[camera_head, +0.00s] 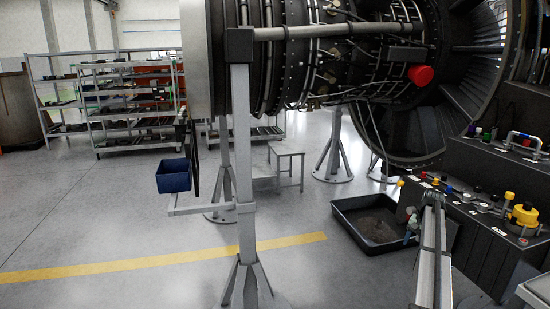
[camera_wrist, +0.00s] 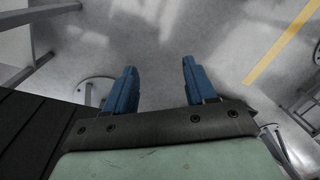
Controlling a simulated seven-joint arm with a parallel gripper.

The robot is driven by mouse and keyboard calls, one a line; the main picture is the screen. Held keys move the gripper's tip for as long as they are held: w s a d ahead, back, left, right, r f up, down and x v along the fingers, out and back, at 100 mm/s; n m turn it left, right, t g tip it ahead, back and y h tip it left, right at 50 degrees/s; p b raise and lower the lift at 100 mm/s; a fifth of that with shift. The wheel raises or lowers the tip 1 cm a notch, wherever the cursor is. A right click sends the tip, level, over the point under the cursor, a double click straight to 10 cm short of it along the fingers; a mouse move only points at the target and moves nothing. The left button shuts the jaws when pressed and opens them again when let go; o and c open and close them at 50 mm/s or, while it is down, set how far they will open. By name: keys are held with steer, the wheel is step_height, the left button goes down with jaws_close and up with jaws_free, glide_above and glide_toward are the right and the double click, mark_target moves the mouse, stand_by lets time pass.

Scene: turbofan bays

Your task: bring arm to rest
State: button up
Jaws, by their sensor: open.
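My gripper (camera_wrist: 158,66) shows in the wrist view with its two blue fingers apart. Nothing is between the fingers, and bare grey floor lies beyond them. In the head view, a pale slender structure (camera_head: 433,255) rises at the lower right, beside the dark bench; I cannot tell whether it is part of my arm. I cannot make out my fingers there.
The turbofan engine (camera_head: 290,60), with a red cap (camera_head: 420,75), hangs on a grey stand (camera_head: 243,170). A black tray (camera_head: 345,238) lies on the floor. A dark bench (camera_head: 490,250) with knobs stands right. A blue bin (camera_head: 174,176) is left.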

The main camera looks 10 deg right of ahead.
steer(key=s+a+f+n+g+y, duration=0.1)
steer(key=s+a+f+n, duration=0.15)
steer(key=a+f, duration=1.1)
steer(key=s+a+f+n+g, duration=0.1)
steer(key=s+a+f+g, duration=0.15)
steer(key=a+f, duration=1.1)
steer(key=s+a+f+n+g, duration=0.1)
steer(key=s+a+f, duration=0.4)
steer(key=s+a, duration=0.3)
steer(key=s+a+f+n, duration=0.2)
steer(key=s+a+f, duration=0.35)
steer(key=a, duration=0.55)
steer(key=s+a+f+n+g, duration=0.1)
steer(key=s+a, duration=0.3)
steer(key=s, duration=0.5)
steer(key=s+a+f+n+g+h, duration=0.1)
steer(key=s+a, duration=0.3)
steer(key=s, duration=0.5)
steer(key=s+a+f+n+g+h, duration=0.1)
steer(key=s+a, duration=0.3)
steer(key=s, duration=0.6)
steer(key=shift+a+f+n, duration=0.4)
steer(key=shift+f+n, duration=0.35)
steer(key=shift+f, duration=0.05)
